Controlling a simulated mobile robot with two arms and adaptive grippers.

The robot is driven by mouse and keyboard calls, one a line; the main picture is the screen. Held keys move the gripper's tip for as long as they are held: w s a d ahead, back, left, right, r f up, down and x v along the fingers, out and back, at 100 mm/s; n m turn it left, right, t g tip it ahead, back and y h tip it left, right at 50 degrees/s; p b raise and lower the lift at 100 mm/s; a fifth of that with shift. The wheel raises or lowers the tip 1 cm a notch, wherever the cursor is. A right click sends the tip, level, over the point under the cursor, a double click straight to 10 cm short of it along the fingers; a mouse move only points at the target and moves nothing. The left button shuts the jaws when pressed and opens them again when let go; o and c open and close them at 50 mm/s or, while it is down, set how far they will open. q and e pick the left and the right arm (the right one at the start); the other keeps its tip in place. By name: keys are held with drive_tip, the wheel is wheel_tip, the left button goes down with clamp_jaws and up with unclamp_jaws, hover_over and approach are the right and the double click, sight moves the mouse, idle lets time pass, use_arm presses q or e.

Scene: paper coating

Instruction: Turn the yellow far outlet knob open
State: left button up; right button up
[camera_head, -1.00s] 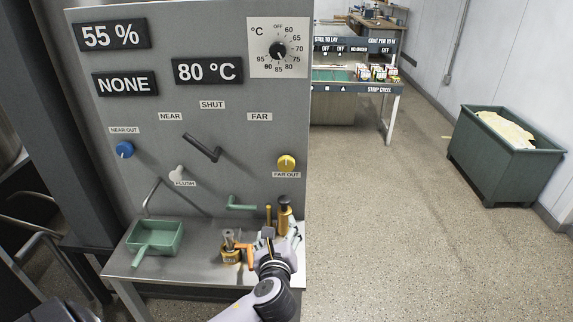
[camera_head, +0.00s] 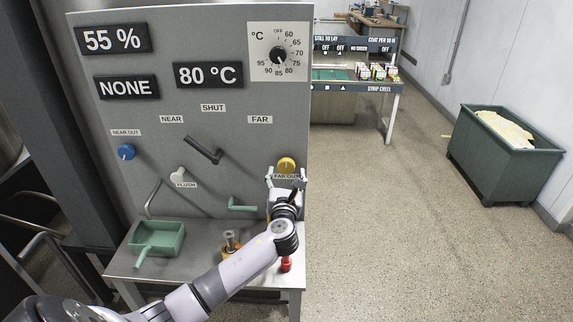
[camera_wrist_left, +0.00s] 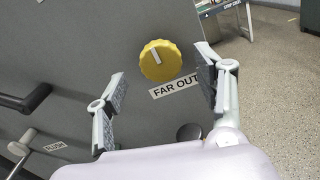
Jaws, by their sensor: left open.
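The yellow far outlet knob (camera_head: 286,164) is on the right side of the grey panel (camera_head: 230,130), above its FAR OUT label. In the left wrist view the knob (camera_wrist_left: 160,61) shows a white pointer mark that is near upright and slightly tilted. My left gripper (camera_head: 285,174) is just below the knob in the head view, with its fingers spread and pointing up at the panel. In the left wrist view the open fingers (camera_wrist_left: 162,88) stand to either side of the knob and label, apart from the knob. My right gripper is not in view.
A blue near outlet knob (camera_head: 126,151), a black lever (camera_head: 203,150) and a green handle (camera_head: 242,205) are on the panel. A green scoop tray (camera_head: 160,238) and a brass fitting (camera_head: 229,245) stand on the shelf. A red-based item (camera_head: 286,264) is partly hidden by my arm.

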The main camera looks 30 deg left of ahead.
sight(286, 167)
use_arm(q)
drive_tip(key=x, duration=0.5)
drive_tip(key=shift+w, duration=0.1)
drive_tip(key=shift+c, duration=1.4)
drive_tip(key=c, duration=0.9)
drive_tip(key=shift+o, duration=0.2)
